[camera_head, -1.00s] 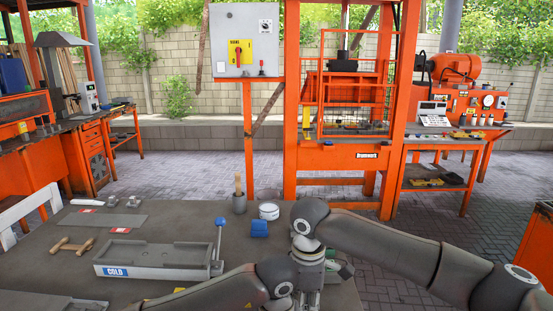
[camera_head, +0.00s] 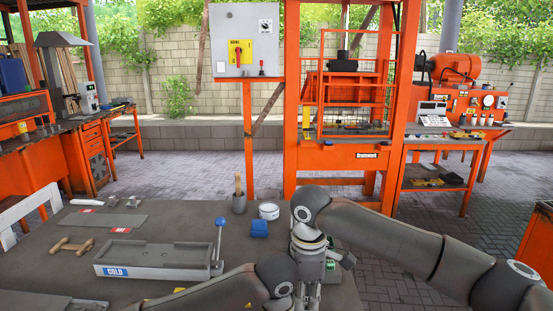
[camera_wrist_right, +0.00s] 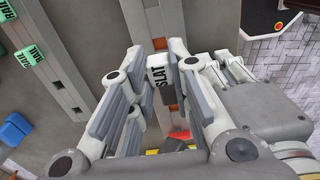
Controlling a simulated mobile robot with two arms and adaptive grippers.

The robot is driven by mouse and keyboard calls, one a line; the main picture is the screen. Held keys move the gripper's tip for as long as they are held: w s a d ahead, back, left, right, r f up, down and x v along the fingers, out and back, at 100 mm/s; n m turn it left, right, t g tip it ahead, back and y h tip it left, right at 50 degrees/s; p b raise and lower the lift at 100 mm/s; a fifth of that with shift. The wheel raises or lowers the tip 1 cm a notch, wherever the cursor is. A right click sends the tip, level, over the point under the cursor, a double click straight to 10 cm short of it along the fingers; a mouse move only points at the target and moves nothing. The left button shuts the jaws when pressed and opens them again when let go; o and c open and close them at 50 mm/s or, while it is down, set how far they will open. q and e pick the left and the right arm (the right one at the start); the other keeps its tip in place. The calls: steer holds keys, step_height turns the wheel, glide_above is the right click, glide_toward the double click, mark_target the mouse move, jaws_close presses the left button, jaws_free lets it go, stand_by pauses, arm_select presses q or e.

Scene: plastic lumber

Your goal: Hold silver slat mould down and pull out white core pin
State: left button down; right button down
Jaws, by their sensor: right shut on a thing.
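Green RAIL labels (camera_wrist_right: 33,55) show beside the gripper.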

steer(key=shift+r, duration=1.2)
arm_select(q)
steer(key=c, duration=1.2)
jaws_free()
steer(key=shift+o, duration=0.2)
steer(key=shift+r, duration=0.1)
arm_select(e)
steer(key=shift+r+p, duration=1.65)
steer(key=shift+p, duration=0.05)
arm_select(q)
step_height(320, 180, up, 18)
steer(key=shift+r, duration=0.1)
